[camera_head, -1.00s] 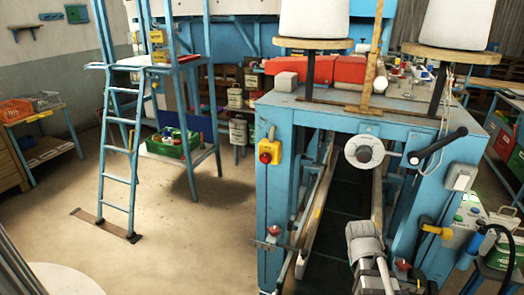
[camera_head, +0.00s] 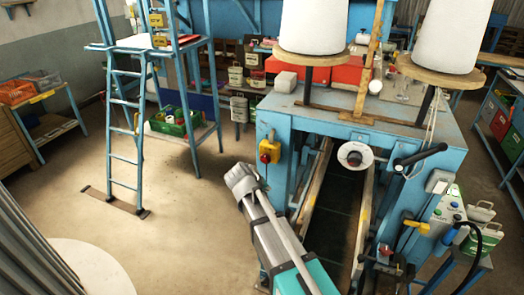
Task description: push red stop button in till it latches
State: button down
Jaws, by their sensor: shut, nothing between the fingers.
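The red stop button (camera_head: 265,158) sits on a yellow box (camera_head: 269,148) on the left front post of the blue machine. It faces the camera, and how far in it sits cannot be told. My gripper (camera_head: 240,178) is at the grey end of my arm, below and left of the yellow box in the picture. It appears apart from the button, though the depth between them is unclear. The fingers are hard to make out; it looks shut and empty.
The blue machine (camera_head: 424,160) carries big white spools (camera_head: 313,25) on top. Another red knob (camera_head: 386,249) is on its right front post.

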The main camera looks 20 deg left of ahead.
aim_at(265, 163)
jog(key=a+r+t+p, duration=0.1)
jog(key=a+r, duration=0.2)
jog(key=a, duration=0.2)
jog(key=shift+s+a+n+y, duration=0.2)
jog(key=shift+s+n+y, duration=0.1)
jog(key=shift+s+n, duration=0.1)
jog(key=shift+w, duration=0.1)
jog(key=w, duration=0.8)
jog(key=shift+w+d, duration=0.3)
jog(key=shift+d, duration=0.1)
jog(key=shift+w+r, duration=0.1)
jog(key=shift+w, duration=0.8)
dwell(2.5)
jog(key=shift+s, duration=0.95)
jog(key=shift+s+a, duration=0.2)
jog(key=shift+s, duration=2.3)
